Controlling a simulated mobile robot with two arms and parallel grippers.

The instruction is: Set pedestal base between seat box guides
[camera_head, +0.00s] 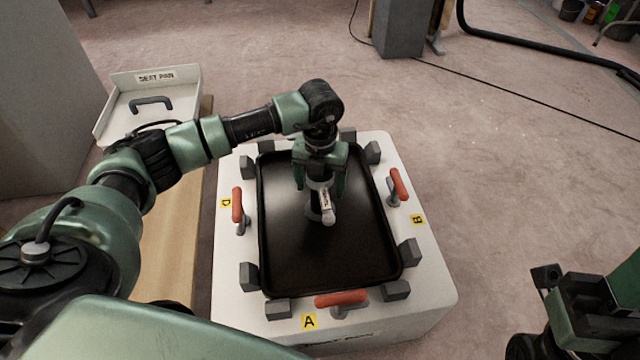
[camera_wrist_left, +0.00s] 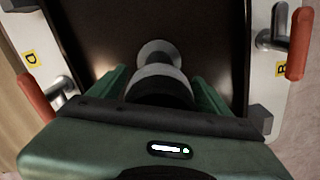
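A black rimmed panel (camera_head: 290,255), which looks like the pedestal base, lies on the white seat box (camera_head: 425,290). Grey guide blocks (camera_head: 250,277) stand around its corners; it lies flat within them as far as I can see. My left gripper (camera_head: 321,190) is over the panel's middle, fingers either side of the post. The post also shows between the fingers in the left wrist view (camera_wrist_left: 158,72); whether they press on it is unclear. My right arm's end (camera_head: 575,315) is at the lower right, partly cut off.
Red-handled clamps (camera_head: 341,299) stand at the front, left (camera_head: 238,208) and right (camera_head: 397,187), beside yellow letter labels. A white tray marked SEAT PAN (camera_head: 180,100) sits on a wooden bench (camera_head: 165,250) at left. The floor to the right is mostly clear; a cable crosses it.

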